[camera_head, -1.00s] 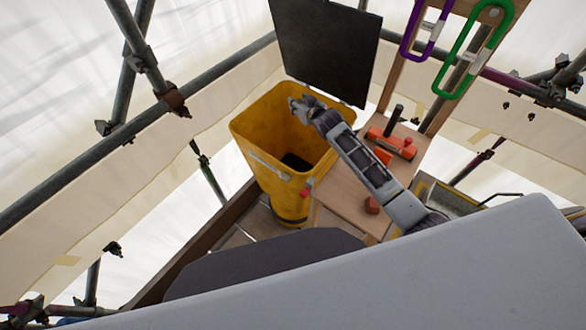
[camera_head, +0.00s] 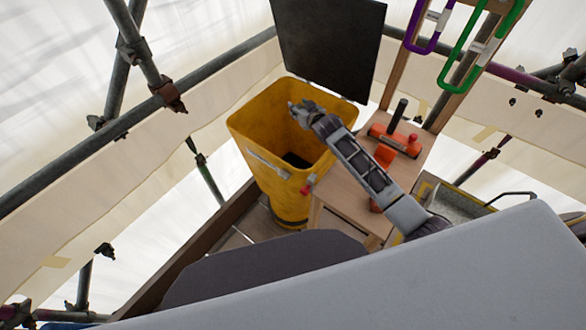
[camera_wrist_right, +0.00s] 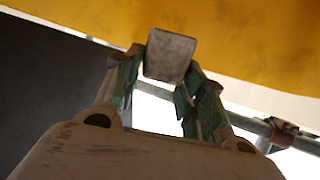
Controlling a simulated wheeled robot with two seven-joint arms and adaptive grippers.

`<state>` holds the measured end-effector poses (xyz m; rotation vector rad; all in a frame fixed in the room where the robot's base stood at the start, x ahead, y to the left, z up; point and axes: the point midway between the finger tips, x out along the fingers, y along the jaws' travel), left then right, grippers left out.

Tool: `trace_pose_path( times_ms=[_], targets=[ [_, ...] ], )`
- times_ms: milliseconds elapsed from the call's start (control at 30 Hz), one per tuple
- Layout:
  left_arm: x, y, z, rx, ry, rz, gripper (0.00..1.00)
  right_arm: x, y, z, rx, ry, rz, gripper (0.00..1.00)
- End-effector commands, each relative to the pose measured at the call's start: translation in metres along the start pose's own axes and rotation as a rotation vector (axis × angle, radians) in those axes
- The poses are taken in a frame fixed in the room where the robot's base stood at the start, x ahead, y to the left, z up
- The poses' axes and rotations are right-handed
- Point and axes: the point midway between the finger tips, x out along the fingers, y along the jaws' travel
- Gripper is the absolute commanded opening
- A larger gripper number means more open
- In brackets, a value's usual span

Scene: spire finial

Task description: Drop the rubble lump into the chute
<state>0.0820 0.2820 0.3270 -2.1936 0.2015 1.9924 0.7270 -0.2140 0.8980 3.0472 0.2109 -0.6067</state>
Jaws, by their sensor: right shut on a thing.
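The yellow chute (camera_head: 268,150) stands left of the wooden bench, its wide mouth facing up and a dark opening at its bottom. My right gripper (camera_head: 297,108) is over the chute's mouth in the head view. In the right wrist view my right gripper (camera_wrist_right: 165,85) is shut on the rubble lump (camera_wrist_right: 170,55), a grey-beige block between the fingertips. The yellow chute wall (camera_wrist_right: 250,40) fills the top of that view. In the head view the lump is too small to tell apart from the fingers. My left gripper is not in view.
A dark panel (camera_head: 330,45) rises behind the chute. The wooden bench (camera_head: 340,205) right of it bears an orange tool (camera_head: 397,140) with a black handle. Green (camera_head: 480,45) and purple (camera_head: 430,25) carabiners hang above. Scaffold tubes (camera_head: 130,128) run along the left.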

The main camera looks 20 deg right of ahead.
Motion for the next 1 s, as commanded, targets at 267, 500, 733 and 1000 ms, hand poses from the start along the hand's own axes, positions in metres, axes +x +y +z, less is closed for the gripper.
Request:
trace_pose_path(
  times_ms=[267, 500, 733, 1000],
  targets=[
    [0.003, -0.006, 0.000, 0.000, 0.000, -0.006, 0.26, 0.001, 0.000, 0.001, 0.000, 0.002, 0.000, 0.10],
    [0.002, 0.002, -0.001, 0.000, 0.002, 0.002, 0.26, 0.001, 0.000, 0.001, 0.000, 0.002, 0.000, 0.48],
    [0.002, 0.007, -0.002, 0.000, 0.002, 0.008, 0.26, 0.001, 0.000, 0.002, 0.000, 0.001, 0.000, 0.66],
    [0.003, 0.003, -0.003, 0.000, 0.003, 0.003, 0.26, 0.001, 0.000, 0.003, 0.000, -0.001, 0.000, 0.66]
  ],
)
